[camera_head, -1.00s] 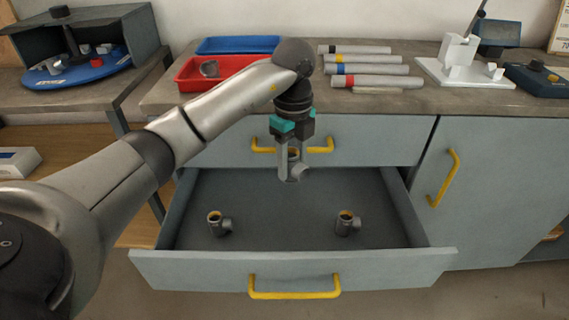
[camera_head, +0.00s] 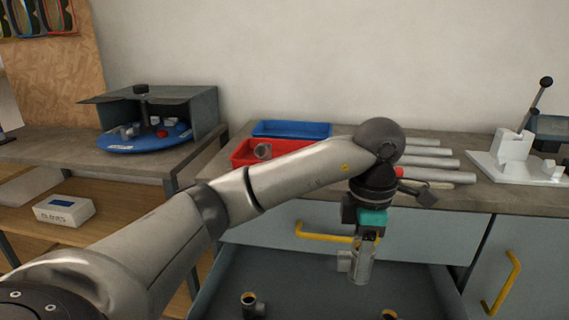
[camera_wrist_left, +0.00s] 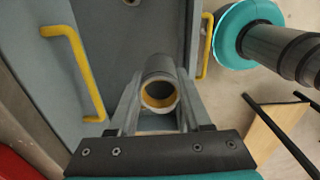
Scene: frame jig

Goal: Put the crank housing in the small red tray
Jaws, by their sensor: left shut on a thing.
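My left gripper (camera_head: 363,262) is shut on a grey tubular crank housing (camera_wrist_left: 158,72) and holds it above the open drawer. In the left wrist view the housing sits between the two fingers, its yellow-lined round opening facing the camera. In the head view the fingers partly hide it, and a short side branch sticks out to the left. The small red tray (camera_head: 242,156) is on the bench top, behind and to the left of the gripper. A grey rounded part (camera_head: 263,151) lies in it. My right gripper is not in view.
Two similar grey fittings (camera_head: 250,304) (camera_head: 389,315) stand in the drawer, cut by the picture's bottom edge. A blue tray (camera_head: 291,129) is behind the red one. Several grey tubes (camera_head: 430,163) lie right of my forearm. A white-based press (camera_head: 515,150) stands farther right.

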